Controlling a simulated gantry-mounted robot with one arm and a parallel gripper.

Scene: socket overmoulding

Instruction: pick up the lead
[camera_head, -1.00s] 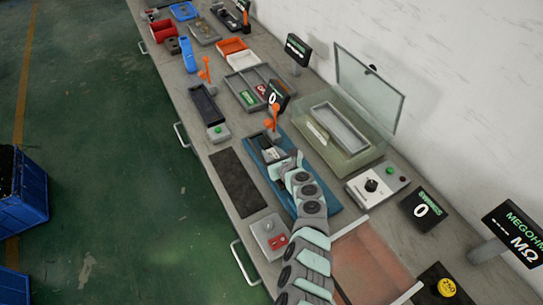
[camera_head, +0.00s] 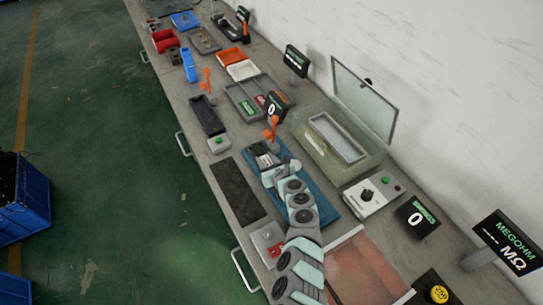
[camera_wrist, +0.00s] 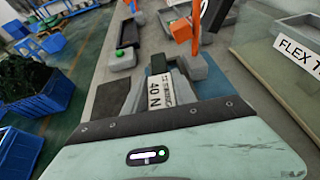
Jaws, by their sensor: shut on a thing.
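My gripper (camera_head: 277,167), at the end of my arm, is low over the blue fixture plate (camera_head: 326,203) in the head view.
A clear-lidded tester box (camera_head: 330,143) stands to the right of the fixture. A dark mat (camera_head: 238,190) lies to its left, with a red-button box (camera_head: 268,240) nearer. A display reading 0 (camera_head: 272,108) and trays stand beyond.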

